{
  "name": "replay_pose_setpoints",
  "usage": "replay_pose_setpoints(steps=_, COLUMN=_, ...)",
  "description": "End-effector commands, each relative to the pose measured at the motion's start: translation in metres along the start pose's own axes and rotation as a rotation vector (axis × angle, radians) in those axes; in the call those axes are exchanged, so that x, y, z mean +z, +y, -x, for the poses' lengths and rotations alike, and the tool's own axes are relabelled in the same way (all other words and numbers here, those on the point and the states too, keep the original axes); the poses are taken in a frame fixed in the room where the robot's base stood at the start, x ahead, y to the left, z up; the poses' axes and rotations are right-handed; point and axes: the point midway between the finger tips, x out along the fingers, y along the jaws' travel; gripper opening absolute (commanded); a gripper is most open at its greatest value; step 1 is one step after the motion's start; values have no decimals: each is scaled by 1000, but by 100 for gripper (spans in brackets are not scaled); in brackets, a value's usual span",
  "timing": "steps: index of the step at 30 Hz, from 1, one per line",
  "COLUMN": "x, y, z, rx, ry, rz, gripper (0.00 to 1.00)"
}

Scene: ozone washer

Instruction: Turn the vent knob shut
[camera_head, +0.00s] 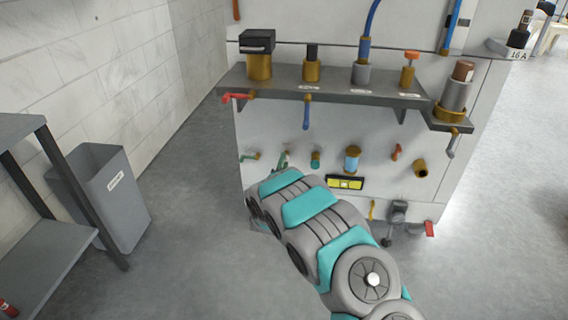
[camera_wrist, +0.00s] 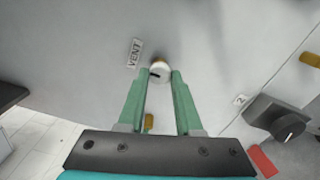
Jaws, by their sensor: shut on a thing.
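The vent knob (camera_wrist: 160,70) is a small, round, pale knob with a dark mark on its face and a brass-coloured edge. It sits on the light panel beside a "VENT" label (camera_wrist: 134,53) in the wrist view. My gripper (camera_wrist: 163,75) has its two green fingers on either side of the knob, closed on it at their tips. In the head view my arm reaches to the lower left of the panel (camera_head: 330,125). I cannot make out the vent knob there.
A brass fitting (camera_wrist: 149,121) shows between my fingers, lower down. A dark valve (camera_wrist: 283,121) with a red handle (camera_wrist: 263,161) is to the right. Above my arm a grey shelf (camera_head: 335,86) juts from the panel with several fittings. A grey bin (camera_head: 115,200) stands left; floor between is clear.

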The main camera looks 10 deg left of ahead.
Motion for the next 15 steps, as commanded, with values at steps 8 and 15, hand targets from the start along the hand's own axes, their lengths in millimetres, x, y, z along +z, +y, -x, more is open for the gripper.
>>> replay_pose_setpoints(steps=8, x=-2, y=0, z=0, rx=1, ry=4, rz=0, gripper=53)
replay_pose_setpoints(steps=15, x=-1, y=0, z=0, rx=0, ry=2, rz=0, gripper=64)
